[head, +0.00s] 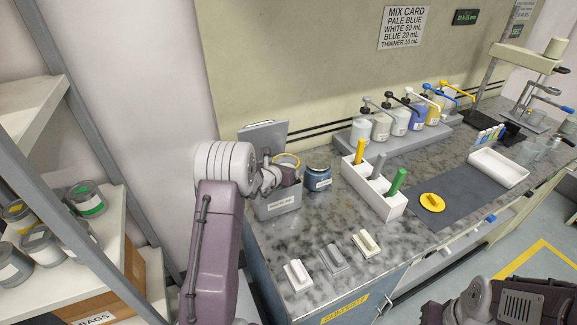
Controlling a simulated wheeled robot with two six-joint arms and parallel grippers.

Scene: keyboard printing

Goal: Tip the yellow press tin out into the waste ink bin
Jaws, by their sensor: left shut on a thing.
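My left gripper (272,180) is shut on the yellow press tin, whose yellow rim (287,159) shows just beyond the fingers. The tin is at the mouth of the grey waste ink bin (278,208), which has a label on its front and a raised lid (264,137) behind. My fingers and wrist hide much of the tin, so I cannot tell how far it is tilted or what is in it. My right arm shows at the bottom right, but its fingertips are out of the picture.
A dark blue jar (318,179) stands close right of the bin. A white rack (372,188) with coloured rollers, a yellow round piece (432,202) on a dark mat (455,190), and a white tray (498,167) lie further right. Three small blocks (333,257) sit in front. Shelves with tins (86,198) stand left.

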